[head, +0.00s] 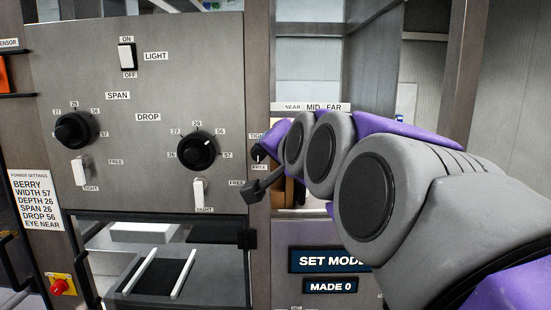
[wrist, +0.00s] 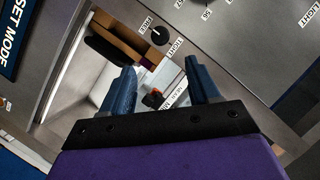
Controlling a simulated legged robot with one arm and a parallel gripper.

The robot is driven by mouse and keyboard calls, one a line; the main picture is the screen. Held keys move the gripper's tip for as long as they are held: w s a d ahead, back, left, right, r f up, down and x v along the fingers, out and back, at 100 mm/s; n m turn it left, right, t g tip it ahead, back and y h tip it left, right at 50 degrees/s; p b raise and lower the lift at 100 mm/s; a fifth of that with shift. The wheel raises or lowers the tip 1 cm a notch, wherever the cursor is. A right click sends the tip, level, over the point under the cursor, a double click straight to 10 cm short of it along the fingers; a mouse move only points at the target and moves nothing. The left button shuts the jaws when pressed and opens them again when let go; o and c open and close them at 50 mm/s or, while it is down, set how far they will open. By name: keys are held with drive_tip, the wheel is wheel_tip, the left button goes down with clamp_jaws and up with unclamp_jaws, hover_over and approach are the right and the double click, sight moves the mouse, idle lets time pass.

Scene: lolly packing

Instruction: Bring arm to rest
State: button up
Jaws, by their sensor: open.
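My arm reaches in from the right in the head view, purple and grey, in front of the machine panel (head: 150,95). My gripper (wrist: 163,85) shows in the wrist view with two blue fingers apart and nothing between them. It faces the area of a small black FREE/TIGHT knob (wrist: 160,36) and the opening beside it. In the head view the fingertips are hidden or hard to make out behind the arm links.
The panel carries a SPAN dial (head: 73,130), a DROP dial (head: 197,152), a LIGHT switch (head: 126,57) and two white levers. A SET MODE display (head: 325,261) reads MADE 0 below. A red stop button (head: 60,287) sits lower left.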

drive_tip(key=shift+s+d+r, duration=0.1)
drive_tip(key=shift+s+d, duration=0.15)
drive_tip(key=shift+s, duration=0.3)
drive_tip(key=s+d+f+n+g+h+b, duration=0.1)
drive_tip(key=s+d+f+g+b, duration=0.15)
drive_tip(key=f, duration=0.85)
drive_tip(key=s+d+f+g+h+b, duration=0.1)
drive_tip(key=s+d+f+g+b, duration=0.2)
drive_tip(key=f, duration=0.8)
drive_tip(key=s+d+f+n+g+h+b, duration=0.1)
drive_tip(key=s+d+f+g+b, duration=0.2)
drive_tip(key=f, duration=0.9)
drive_tip(key=s+d+f+n+g+b, duration=0.1)
drive_tip(key=s+d+f+g+b, duration=0.1)
drive_tip(key=s+f, duration=0.6)
drive_tip(key=s+d+f+n+g+h+b, duration=0.1)
drive_tip(key=s+d+f+g+b, duration=0.2)
drive_tip(key=s+f+b, duration=0.2)
drive_tip(key=s+d+f+n+g+h+b, duration=0.1)
drive_tip(key=s+d+f+g+b, duration=0.1)
drive_tip(key=s+f, duration=1)
drive_tip(key=shift+d+f+b, duration=0.2)
drive_tip(key=shift+f+b, duration=0.4)
drive_tip(key=shift+b, duration=0.3)
